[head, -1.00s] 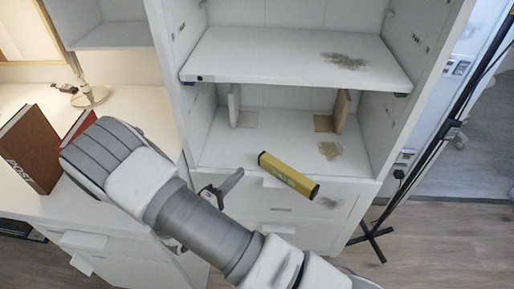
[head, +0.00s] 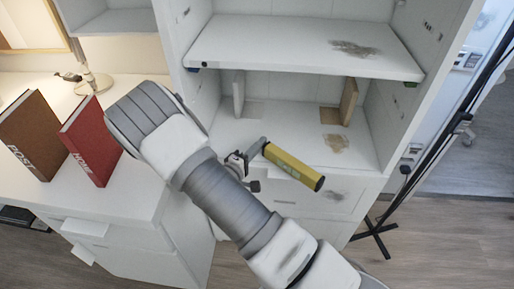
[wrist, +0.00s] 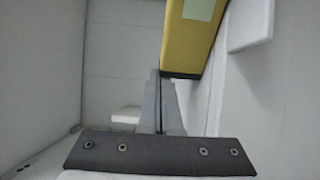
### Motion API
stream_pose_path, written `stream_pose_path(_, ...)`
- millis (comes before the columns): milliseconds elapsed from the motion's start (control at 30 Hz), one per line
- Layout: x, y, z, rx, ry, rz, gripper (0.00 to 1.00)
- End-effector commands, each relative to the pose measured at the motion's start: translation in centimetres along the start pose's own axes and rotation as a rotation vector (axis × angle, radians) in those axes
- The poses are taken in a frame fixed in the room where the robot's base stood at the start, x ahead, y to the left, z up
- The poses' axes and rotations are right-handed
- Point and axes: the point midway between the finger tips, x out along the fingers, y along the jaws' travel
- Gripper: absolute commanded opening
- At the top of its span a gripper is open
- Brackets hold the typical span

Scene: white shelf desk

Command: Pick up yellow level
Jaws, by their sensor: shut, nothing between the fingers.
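The yellow level (head: 292,166) has dark end caps and a pale label. In the head view it lies slanted at the front of the shelf's lower compartment, its right end sticking out past the front edge. My gripper (head: 261,146) is at the level's left end. In the wrist view, the level (wrist: 193,38) shows at the top, its dark end close beside and overlapping my gripper's tips (wrist: 162,76). The fingers are together with nothing between them. Whether they touch the level I cannot tell. My arm hides part of the shelf front.
A white shelf board (head: 300,52) spans above the level. A red book (head: 92,141) and a brown book (head: 38,135) stand on the desk at left. A black stand (head: 376,235) is at right.

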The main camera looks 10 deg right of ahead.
Motion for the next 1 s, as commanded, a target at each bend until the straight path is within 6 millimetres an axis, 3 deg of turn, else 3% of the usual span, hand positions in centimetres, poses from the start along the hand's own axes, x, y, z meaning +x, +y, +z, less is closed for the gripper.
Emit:
stream_pose_path(200,-0.2,0.0,0.2,0.0,0.0,-0.001,0.0)
stream_pose_path(433,-1.4,-0.1,1.7,-0.001,-0.001,-0.001,0.0)
stream_pose_path(1000,-1.9,-0.1,1.0,0.001,-0.001,-0.001,0.0)
